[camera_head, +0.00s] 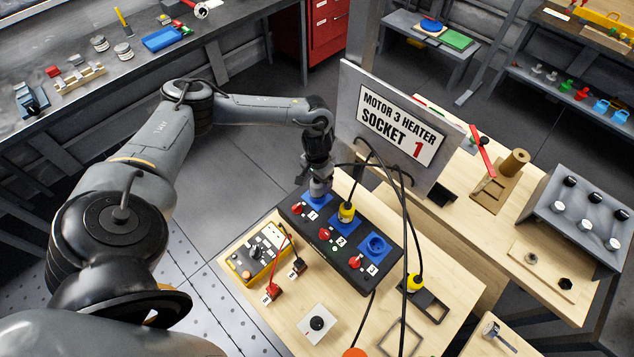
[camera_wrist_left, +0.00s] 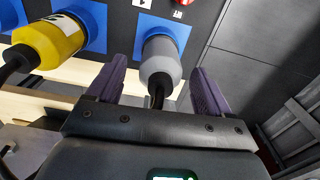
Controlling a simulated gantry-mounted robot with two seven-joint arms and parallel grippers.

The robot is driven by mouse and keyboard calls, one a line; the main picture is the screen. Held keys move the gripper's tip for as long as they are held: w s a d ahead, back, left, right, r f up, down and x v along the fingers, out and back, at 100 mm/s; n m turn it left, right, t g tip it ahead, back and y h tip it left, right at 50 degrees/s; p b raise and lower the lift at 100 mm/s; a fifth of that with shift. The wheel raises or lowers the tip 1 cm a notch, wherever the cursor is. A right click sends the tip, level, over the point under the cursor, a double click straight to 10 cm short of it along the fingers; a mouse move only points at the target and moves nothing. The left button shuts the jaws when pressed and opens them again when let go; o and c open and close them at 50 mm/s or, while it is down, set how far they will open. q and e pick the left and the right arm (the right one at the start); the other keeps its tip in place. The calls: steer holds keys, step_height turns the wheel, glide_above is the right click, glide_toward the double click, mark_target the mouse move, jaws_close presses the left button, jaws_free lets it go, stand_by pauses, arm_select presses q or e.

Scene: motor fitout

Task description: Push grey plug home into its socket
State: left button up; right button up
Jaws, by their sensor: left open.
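The grey plug (camera_wrist_left: 161,62) stands in the blue socket (camera_wrist_left: 183,30) in the left wrist view, its cable trailing toward my wrist. How deep it sits I cannot tell. My left gripper (camera_head: 319,188) is over socket 1 at the far left end of the black socket box (camera_head: 340,262). In the wrist view its purple fingers are open, one on each side of the plug, with gaps visible. In the head view the gripper mostly hides the plug. My right gripper is not in view.
A yellow plug (camera_head: 346,212) sits in socket 2, beside the grey one. Socket 3 (camera_head: 374,246) is empty. Another yellow plug (camera_head: 415,282) is by a dark frame. Black cables hang past the sign (camera_head: 400,128) behind the box. A yellow-sided control box (camera_head: 258,254) stands in front.

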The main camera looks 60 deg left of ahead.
arm_select(q)
step_height(320, 180, up, 9)
steer(key=shift+r, duration=0.1)
stand_by(0.3)
